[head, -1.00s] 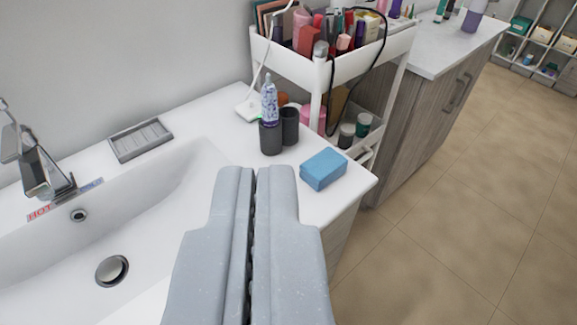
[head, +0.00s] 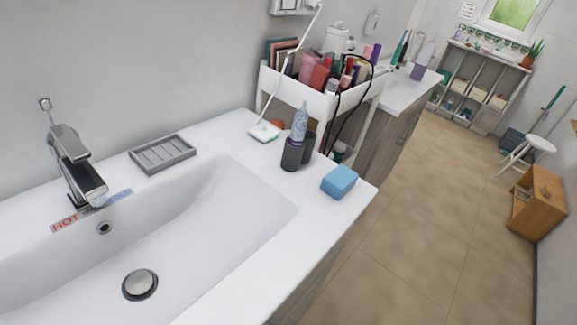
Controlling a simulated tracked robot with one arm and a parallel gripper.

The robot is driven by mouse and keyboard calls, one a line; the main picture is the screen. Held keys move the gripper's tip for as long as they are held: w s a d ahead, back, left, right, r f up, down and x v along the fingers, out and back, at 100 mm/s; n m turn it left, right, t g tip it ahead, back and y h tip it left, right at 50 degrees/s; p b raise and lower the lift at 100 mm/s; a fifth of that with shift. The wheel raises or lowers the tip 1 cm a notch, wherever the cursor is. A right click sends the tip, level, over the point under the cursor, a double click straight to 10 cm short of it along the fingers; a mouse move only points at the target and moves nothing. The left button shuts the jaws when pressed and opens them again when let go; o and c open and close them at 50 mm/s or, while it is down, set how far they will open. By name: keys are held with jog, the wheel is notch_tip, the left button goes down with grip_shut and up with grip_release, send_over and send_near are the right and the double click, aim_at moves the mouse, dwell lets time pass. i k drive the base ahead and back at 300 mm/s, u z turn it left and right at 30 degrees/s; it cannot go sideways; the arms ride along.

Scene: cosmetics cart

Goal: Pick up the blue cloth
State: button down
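A small blue block-shaped item (head: 339,181), which looks like the folded blue cloth, lies on the white counter (head: 322,222) near its right corner, to the right of the sink basin. It stands clear of the dark cups beside it. My gripper is not in view, so its state and its distance from the blue item do not show.
Dark cups (head: 292,154), one holding a patterned tube (head: 300,122), stand just behind the blue item. A faucet (head: 78,165), a grey soap tray (head: 163,154) and a white charger (head: 265,131) line the back. A loaded white cart (head: 318,102) stands behind.

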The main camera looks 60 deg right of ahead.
aim_at(337, 183)
jog(key=u, duration=0.05)
jog(key=k, duration=1.3)
jog(key=z, duration=1.05)
jog(key=i, duration=1)
jog(key=u, duration=0.05)
